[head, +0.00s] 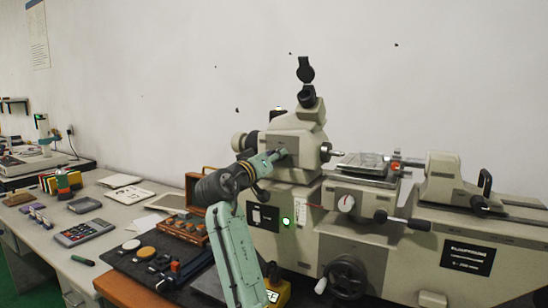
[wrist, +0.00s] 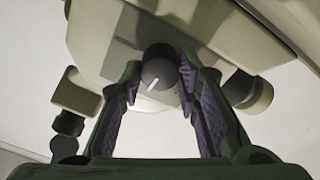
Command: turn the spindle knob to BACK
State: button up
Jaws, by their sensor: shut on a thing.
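The spindle knob (wrist: 158,66) is a dark round knob with a white pointer line, on the cream housing of the measuring machine. In the wrist view its line points to the lower left. My gripper (wrist: 160,74) is shut on it, one finger with a purple pad on each side. In the head view my gripper (head: 281,153) reaches the left side of the machine's upper head (head: 310,148), and the knob is hidden by the fingers. No BACK marking can be read in either view.
A white dial with a red pointer (head: 346,203) and a black handwheel (head: 346,278) are on the machine's front. A wooden box (head: 190,222) of rings and a dark mat (head: 128,262) with small parts lie left of my arm. A calculator (head: 83,232) lies farther left.

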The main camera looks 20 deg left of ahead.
jog(key=shift+n, duration=0.7)
jog(key=o, duration=1.2)
jog(key=shift+c, duration=0.2)
jog(key=v, duration=1.2)
